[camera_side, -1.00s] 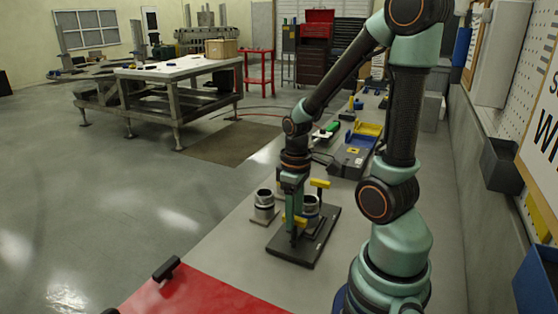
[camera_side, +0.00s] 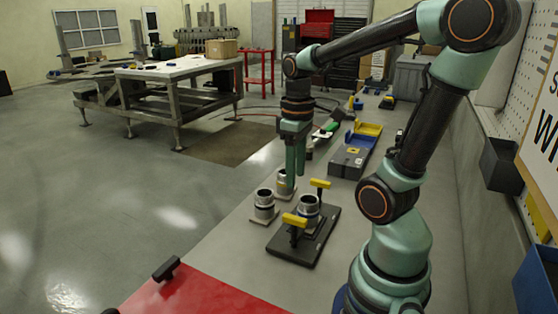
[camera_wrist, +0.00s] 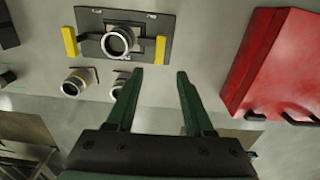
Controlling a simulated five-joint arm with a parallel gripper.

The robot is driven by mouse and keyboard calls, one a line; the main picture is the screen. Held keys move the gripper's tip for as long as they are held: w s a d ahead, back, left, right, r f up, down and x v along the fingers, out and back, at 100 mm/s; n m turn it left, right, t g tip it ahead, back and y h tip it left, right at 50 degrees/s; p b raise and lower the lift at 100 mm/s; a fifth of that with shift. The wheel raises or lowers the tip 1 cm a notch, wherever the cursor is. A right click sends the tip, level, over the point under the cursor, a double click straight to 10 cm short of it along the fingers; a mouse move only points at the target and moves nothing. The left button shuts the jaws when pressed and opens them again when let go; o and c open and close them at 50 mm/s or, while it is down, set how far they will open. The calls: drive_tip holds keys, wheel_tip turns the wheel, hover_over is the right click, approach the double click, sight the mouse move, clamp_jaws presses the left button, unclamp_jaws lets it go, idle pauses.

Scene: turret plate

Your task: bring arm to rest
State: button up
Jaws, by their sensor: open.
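My gripper (camera_side: 296,165) is open and empty, raised above the bench in the side view, with its fingers pointing down. In the wrist view my gripper (camera_wrist: 158,100) shows two green fingers apart with nothing between them. The dark turret plate (camera_side: 295,250) lies on the bench with yellow-handled clamps, one handle (camera_side: 295,220) in front and another (camera_side: 320,183) behind. A metal ring-shaped part (camera_side: 308,207) stands on the plate between them; it also shows in the wrist view (camera_wrist: 117,42). The fingers are apart from the plate.
Two similar cylindrical parts stand beside the plate, one nearer (camera_side: 264,204) and one farther (camera_side: 284,182). A red case (camera_side: 205,293) is at the front edge. The wall is at the right.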

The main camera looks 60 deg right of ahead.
drive_tip(key=shift+r, duration=0.4)
drive_tip(key=w+a+r+t, duration=0.3)
drive_tip(key=w+a+t, duration=0.2)
drive_tip(key=a, duration=0.6)
drive_tip(key=shift+w+a+t, duration=0.2)
drive_tip(key=shift+a+t, duration=0.1)
drive_tip(key=shift+a, duration=0.05)
